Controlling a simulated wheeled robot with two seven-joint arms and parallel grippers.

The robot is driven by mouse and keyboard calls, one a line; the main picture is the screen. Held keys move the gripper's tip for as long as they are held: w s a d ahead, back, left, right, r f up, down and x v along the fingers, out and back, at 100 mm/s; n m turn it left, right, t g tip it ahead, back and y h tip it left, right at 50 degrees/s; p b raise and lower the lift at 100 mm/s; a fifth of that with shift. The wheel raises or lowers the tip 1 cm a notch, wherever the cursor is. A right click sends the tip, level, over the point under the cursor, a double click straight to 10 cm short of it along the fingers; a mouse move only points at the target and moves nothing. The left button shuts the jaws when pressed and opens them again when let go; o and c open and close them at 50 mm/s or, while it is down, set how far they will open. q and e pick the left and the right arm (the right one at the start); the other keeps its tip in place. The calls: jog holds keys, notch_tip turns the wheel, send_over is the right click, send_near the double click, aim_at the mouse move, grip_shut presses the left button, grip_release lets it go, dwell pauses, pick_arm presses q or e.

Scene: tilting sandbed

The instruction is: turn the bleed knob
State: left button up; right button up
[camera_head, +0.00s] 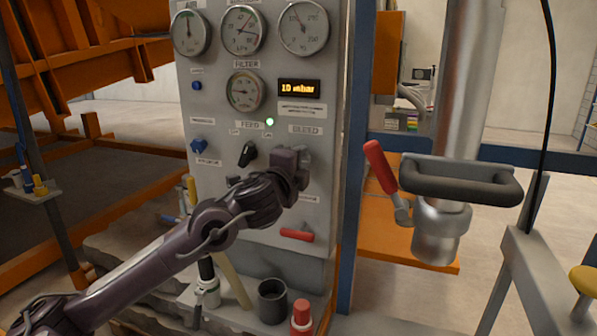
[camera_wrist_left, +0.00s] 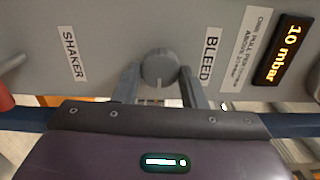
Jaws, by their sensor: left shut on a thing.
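The bleed knob (camera_wrist_left: 158,68) is a round grey knob with a pale mark, next to the BLEED label (camera_wrist_left: 210,57) in the left wrist view. My left gripper (camera_wrist_left: 160,85) has one finger on each side of the knob and is shut on it. In the head view the left gripper (camera_head: 302,160) is against the grey panel (camera_head: 230,215), just below the BLEED label (camera_head: 305,129). The gripper mostly hides the knob there. The display (camera_head: 299,88) reads 10 mbar. My right gripper is not in view.
A red lever (camera_head: 380,166) and a black handle (camera_head: 462,183) by the steel pipe stand to the right.

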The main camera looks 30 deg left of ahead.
pick_arm(q)
jog(key=m+b, duration=0.1)
jog(key=m, duration=0.2)
jog(key=m+b, duration=0.2)
jog(key=m, duration=0.1)
jog(key=m+b, duration=0.1)
jog(key=m, duration=0.2)
jog(key=shift+f, duration=0.35)
jog(key=shift+m, duration=0.3)
jog(key=o, duration=1)
jog(key=shift+r, duration=0.1)
jog(key=shift+b+v, duration=1.15)
jog(key=shift+v, duration=2.75)
